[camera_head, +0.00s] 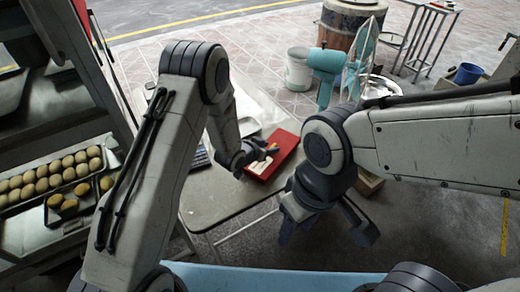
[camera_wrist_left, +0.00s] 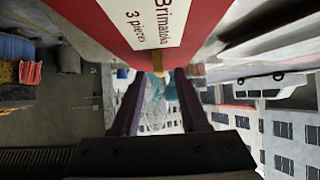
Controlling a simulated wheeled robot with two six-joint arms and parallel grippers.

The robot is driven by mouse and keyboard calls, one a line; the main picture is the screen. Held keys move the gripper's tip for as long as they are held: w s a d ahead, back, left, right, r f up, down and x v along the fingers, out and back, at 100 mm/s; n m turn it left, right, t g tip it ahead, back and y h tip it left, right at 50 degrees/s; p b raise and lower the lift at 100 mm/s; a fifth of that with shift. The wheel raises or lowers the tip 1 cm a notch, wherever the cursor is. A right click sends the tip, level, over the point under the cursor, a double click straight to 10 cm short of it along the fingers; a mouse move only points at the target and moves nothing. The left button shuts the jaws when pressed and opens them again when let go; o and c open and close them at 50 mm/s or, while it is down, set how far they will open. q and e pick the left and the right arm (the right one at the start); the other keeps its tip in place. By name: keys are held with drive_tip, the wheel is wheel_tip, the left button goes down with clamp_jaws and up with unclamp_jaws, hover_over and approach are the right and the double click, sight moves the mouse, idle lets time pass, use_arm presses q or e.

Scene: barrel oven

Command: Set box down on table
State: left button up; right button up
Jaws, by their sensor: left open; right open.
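The red box (camera_head: 281,151) is at the right edge of the grey table (camera_head: 225,200) in the head view; whether its underside touches the tabletop is hard to tell. My left gripper (camera_head: 262,158) is open at the box's left side, its fingers overlapping the box in this view. In the left wrist view the box's red face with a white label (camera_wrist_left: 150,22) fills the top, just beyond the two spread fingers of my left gripper (camera_wrist_left: 162,85). My right gripper (camera_head: 325,232) is open and empty, pointing down to the right of the table.
A dark device (camera_head: 200,157) lies on the table behind my left arm. A rack with trays of round buns (camera_head: 52,175) stands at the left. A white bucket (camera_head: 299,70), a teal object (camera_head: 325,68) and a barrel (camera_head: 345,25) stand behind. The table's front part is bare.

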use_arm(q)
drive_tip(key=v, duration=0.9)
drive_tip(key=shift+b, duration=0.4)
drive_tip(key=shift+s+r, duration=0.2)
drive_tip(key=shift+r, duration=0.05)
drive_tip(key=s+r+g+y, duration=0.2)
drive_tip(key=s+r+g, duration=0.2)
drive_tip(key=s, duration=1.1)
drive_tip(key=s+r+m+g+y, duration=0.1)
drive_tip(key=s+r+g+y, duration=0.2)
drive_tip(key=s+r, duration=0.6)
drive_tip(key=s+g, duration=0.2)
drive_tip(key=s, duration=0.5)
drive_tip(key=shift+s+d, duration=0.1)
wheel_tip(320, 180, up, 3)
drive_tip(key=p, duration=0.2)
drive_tip(key=shift+f+p, duration=0.15)
drive_tip(key=shift+p, duration=0.15)
